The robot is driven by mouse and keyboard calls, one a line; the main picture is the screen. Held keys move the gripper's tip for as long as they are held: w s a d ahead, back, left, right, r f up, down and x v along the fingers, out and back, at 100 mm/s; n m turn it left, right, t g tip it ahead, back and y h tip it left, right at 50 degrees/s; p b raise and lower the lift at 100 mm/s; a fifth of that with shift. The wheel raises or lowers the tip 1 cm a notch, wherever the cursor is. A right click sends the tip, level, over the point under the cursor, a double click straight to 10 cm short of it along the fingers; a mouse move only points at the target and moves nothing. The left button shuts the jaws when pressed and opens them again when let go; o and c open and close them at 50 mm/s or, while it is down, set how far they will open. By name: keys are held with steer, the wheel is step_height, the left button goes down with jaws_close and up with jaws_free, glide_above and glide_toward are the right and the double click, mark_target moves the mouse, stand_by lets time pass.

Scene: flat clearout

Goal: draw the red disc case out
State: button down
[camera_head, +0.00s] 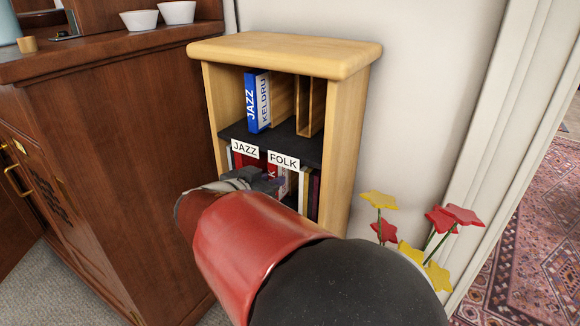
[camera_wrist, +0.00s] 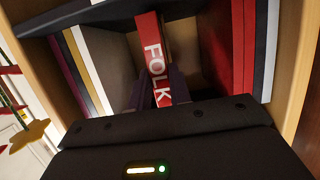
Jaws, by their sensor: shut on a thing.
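The red disc case (camera_wrist: 154,50), with white FOLK lettering on its spine, stands between my fingers in the wrist view. My gripper (camera_wrist: 158,92) is shut on it near the K. The case's far end overlaps the dark board edge at the top of that view; how far it sticks out is hard to tell. In the head view my gripper (camera_head: 264,181) is at the lower compartment of the wooden shelf (camera_head: 345,150), below the JAZZ (camera_head: 245,149) and FOLK (camera_head: 284,161) labels. My arm hides much of that compartment.
In the wrist view, another red case (camera_wrist: 228,50) stands to the right and several cases (camera_wrist: 88,70) to the left, with gaps beside the held one. A blue case (camera_head: 257,100) stands in the upper compartment. A wooden cabinet (camera_head: 120,150) is left; star flowers (camera_head: 440,218) are right.

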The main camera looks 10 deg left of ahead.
steer(key=shift+s+a+b, duration=0.25)
steer(key=shift+s+a, duration=0.05)
steer(key=shift+s, duration=0.35)
steer(key=shift+s+a+b, duration=0.25)
steer(key=shift+s, duration=0.5)
steer(key=shift+s+a+b, duration=0.25)
steer(key=shift+s+a, duration=0.05)
steer(key=shift+s, duration=0.35)
steer(key=shift+s+a+b, duration=0.25)
steer(key=shift+s, duration=0.4)
steer(key=shift+s+a, duration=0.1)
steer(key=shift+s+a+b, duration=0.25)
steer(key=shift+s, duration=0.4)
steer(key=shift+s+a+b, duration=0.2)
steer(key=shift+s+a, duration=0.05)
steer(key=shift+s, duration=0.35)
steer(key=shift+s, duration=0.1)
steer(key=shift+s+a+b, duration=0.25)
steer(key=shift+s+b, duration=0.25)
steer(key=shift+s, duration=0.15)
